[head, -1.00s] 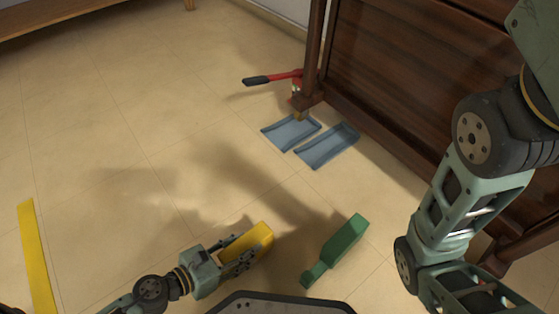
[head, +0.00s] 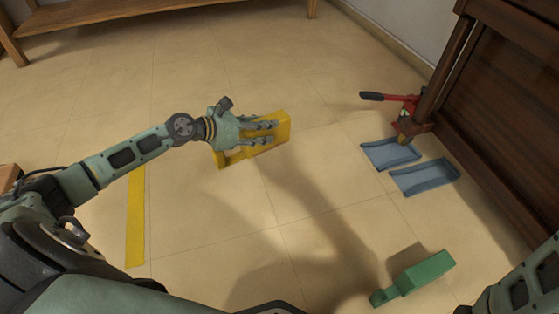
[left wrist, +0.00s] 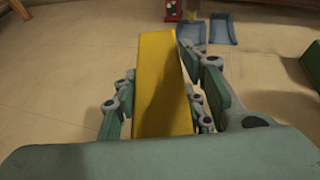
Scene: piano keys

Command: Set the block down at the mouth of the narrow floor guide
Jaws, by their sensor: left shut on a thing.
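My left gripper (head: 270,133) is shut on a long yellow block (head: 284,131) in the head view. In the left wrist view the yellow block (left wrist: 160,75) lies between the fingers and points away from the palm. Two blue-grey floor guides lie side by side by the piano leg: one nearer the leg (head: 390,154), one to its right (head: 424,177). I cannot tell for sure which is the narrow one. Both also show at the top of the left wrist view (left wrist: 192,34) (left wrist: 223,30). The block is well left of them. My right gripper is out of view.
A red jack (head: 407,102) with a black handle stands at the piano leg (head: 440,90). A green block (head: 420,273) lies on the floor at lower right. A yellow strip (head: 136,220) marks the floor at left. The floor between block and guides looks clear.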

